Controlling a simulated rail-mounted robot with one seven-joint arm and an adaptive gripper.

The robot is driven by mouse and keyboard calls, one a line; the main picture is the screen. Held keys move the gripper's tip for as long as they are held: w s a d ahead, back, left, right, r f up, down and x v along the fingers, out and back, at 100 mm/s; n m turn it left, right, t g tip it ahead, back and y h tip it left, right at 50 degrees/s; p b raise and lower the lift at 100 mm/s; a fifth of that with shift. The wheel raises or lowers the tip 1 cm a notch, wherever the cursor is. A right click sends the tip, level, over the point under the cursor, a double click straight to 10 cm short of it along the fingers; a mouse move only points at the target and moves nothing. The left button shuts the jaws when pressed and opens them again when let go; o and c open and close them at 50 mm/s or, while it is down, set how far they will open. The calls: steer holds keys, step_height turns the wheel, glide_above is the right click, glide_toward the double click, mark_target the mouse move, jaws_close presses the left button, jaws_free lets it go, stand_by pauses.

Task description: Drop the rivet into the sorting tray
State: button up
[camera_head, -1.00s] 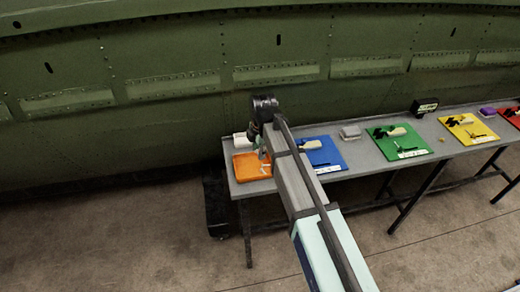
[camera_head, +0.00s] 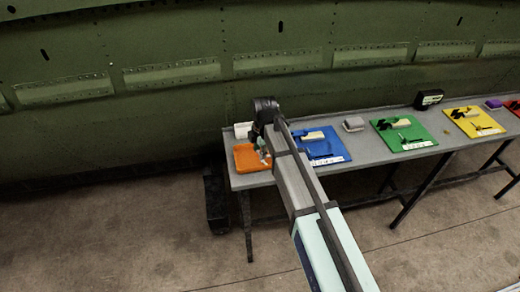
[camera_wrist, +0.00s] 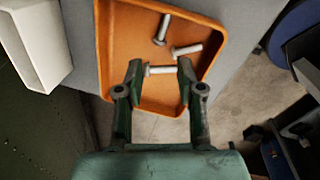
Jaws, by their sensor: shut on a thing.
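The orange sorting tray (camera_head: 241,164) sits at the left end of the grey bench; its rim fills the top middle of the wrist view (camera_wrist: 103,50). My gripper (camera_wrist: 153,70) is over the tray near its front side, fingers pointing into it. It is shut on a silver rivet (camera_wrist: 161,70) lying crosswise between the fingertips. How high the rivet is above the tray floor I cannot tell. Two more silver rivets, one further back (camera_wrist: 162,28) and one to the right (camera_wrist: 187,49), lie in the tray. In the head view my gripper (camera_head: 263,152) is at the tray's right part.
A white open box (camera_wrist: 38,40) stands left of the tray. On the bench (camera_head: 362,155) to the right are blue (camera_head: 318,152), green (camera_head: 412,145) and yellow mats with tools, and a grey box (camera_head: 353,124). The green fuselage (camera_head: 150,110) rises behind the bench.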

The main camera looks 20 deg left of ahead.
steer(key=o, duration=0.8)
steer(key=shift+r, duration=0.1)
steer(key=r, duration=0.8)
steer(key=s+d+r, duration=0.1)
steer(key=r, duration=0.2)
steer(key=shift+r, duration=0.4)
steer(key=shift+d+f, duration=0.1)
